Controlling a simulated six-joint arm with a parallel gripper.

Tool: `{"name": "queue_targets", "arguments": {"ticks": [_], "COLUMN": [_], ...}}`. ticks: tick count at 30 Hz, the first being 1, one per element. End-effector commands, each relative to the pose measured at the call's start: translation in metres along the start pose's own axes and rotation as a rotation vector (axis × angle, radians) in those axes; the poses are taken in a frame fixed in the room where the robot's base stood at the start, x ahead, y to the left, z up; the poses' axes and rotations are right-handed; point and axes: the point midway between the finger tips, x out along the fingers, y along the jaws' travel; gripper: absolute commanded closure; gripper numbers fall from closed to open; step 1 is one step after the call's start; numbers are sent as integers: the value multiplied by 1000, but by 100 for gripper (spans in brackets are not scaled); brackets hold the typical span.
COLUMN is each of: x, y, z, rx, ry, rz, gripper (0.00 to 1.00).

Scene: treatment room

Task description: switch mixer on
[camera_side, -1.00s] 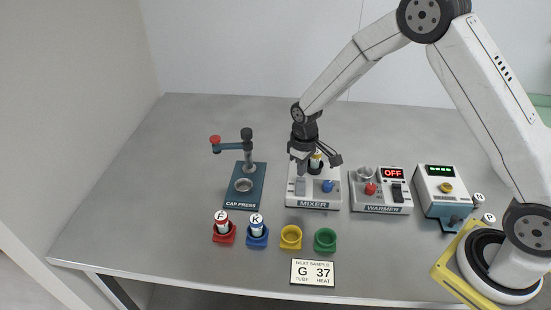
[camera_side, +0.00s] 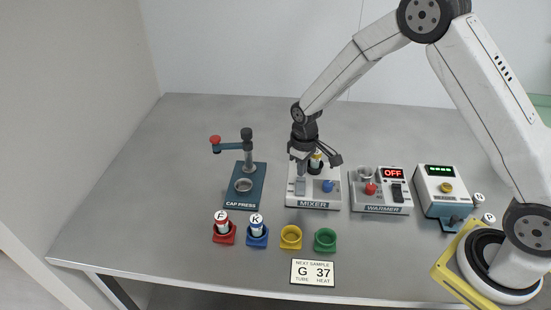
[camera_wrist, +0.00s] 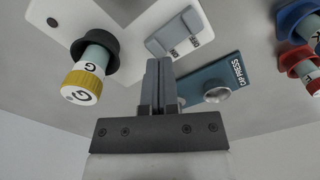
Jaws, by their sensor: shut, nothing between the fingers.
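The mixer (camera_side: 313,204) is a white box with a blue knob (camera_side: 328,186) and a grey rocker switch (camera_side: 300,186) at its left. A tube marked G with a yellow cap (camera_wrist: 84,85) stands in the mixer's black holder (camera_wrist: 97,45). My gripper (camera_wrist: 160,64) is shut and empty. In the side view my gripper (camera_side: 300,168) is just over the rocker switch; I cannot tell whether the fingertips touch it.
The cap press (camera_side: 245,188) stands left of the mixer, the warmer (camera_side: 381,208) reading OFF to its right. A further device (camera_side: 440,188) stands beyond. Red (camera_side: 224,238), blue (camera_side: 257,241), yellow (camera_side: 291,243) and green (camera_side: 325,246) holders and a sample card (camera_side: 312,282) are in front.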

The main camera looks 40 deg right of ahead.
Motion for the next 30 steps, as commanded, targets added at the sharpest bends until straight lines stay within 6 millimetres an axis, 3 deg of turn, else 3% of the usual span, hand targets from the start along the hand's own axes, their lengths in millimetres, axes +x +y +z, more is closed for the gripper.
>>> {"name": "queue_targets", "arguments": {"ticks": [30], "x": [8], "y": [0], "z": [0], "rx": [0], "ry": [1], "rz": [0], "gripper": [100]}}
